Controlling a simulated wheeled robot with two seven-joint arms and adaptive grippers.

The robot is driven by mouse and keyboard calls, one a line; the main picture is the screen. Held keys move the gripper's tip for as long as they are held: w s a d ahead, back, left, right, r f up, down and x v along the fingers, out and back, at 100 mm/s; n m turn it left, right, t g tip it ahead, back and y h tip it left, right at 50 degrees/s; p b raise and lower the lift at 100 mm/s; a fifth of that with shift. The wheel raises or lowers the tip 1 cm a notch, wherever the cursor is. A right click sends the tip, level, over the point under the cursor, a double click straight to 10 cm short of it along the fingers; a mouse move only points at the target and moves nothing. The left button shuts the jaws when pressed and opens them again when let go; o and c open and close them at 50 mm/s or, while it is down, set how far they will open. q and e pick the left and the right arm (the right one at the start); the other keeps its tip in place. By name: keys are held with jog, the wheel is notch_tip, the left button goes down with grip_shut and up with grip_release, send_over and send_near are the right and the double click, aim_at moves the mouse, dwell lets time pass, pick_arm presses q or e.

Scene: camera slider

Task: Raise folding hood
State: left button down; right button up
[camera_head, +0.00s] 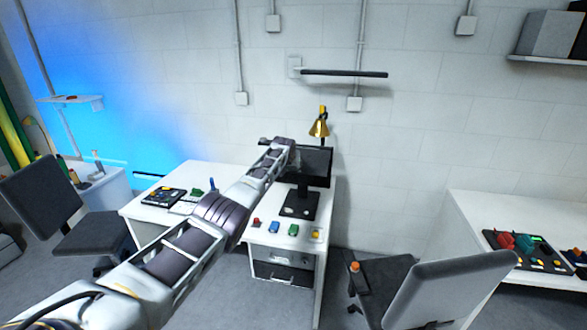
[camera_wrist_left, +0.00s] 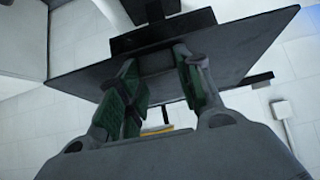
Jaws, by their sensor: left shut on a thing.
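A flat dark panel (camera_head: 318,163), which I take to be the folding hood, stands upright on a dark stand (camera_head: 299,205) on the white desk. My left gripper (camera_head: 293,155) reaches in from the left and meets the panel's upper left part, covering some of it. In the left wrist view the dark panel (camera_wrist_left: 240,48) spans the picture behind the fingers. My left gripper (camera_wrist_left: 160,68) has its green-padded fingers closed in on a part at the panel; the exact contact is hard to see. My right gripper is not in view.
A gold lamp (camera_head: 319,126) stands behind the panel. Several small coloured blocks (camera_head: 274,227) lie along the desk's front (camera_head: 262,240). Office chairs stand at the left (camera_head: 45,195) and right front (camera_head: 440,285). A wall bar (camera_head: 345,73) is above.

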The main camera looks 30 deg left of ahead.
pick_arm(q)
jog(key=shift+w+a+r, duration=0.1)
jog(key=shift+w+r, duration=0.1)
jog(key=shift+r, duration=1.15)
jog(key=shift+w+r, duration=0.1)
jog(key=shift+r, duration=0.7)
jog(key=c, duration=1.4)
grip_release()
jog(key=o, duration=0.4)
jog(key=shift+w+f, duration=0.15)
jog(key=shift+f, duration=0.2)
jog(key=shift+o, duration=0.2)
jog(key=shift+f, duration=0.15)
